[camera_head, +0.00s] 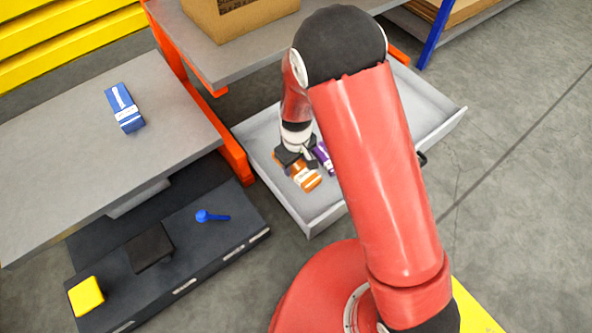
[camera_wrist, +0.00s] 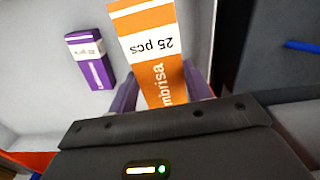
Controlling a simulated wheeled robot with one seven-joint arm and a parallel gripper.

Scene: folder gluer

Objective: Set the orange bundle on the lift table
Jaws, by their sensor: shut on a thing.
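The orange bundle (camera_head: 306,178), with a white band and "25 pcs" print in the wrist view (camera_wrist: 150,55), is between the fingers of my gripper (camera_wrist: 160,95). My gripper (camera_head: 296,160) is shut on it, over the left part of the grey drawer-like tray (camera_head: 262,178). I cannot tell whether the bundle touches the tray floor. The lift table (camera_head: 60,150) is at the left, with a flat grey top and a dark base. A blue bundle (camera_head: 125,108) lies on its top, towards the back; the rest of the top is bare.
A purple bundle (camera_head: 323,158) lies in the tray beside the orange one; it also shows in the wrist view (camera_wrist: 90,58). An orange rack post (camera_head: 235,150) stands between tray and lift table. The dark base carries a blue lever (camera_head: 212,216) and a yellow block (camera_head: 86,296).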

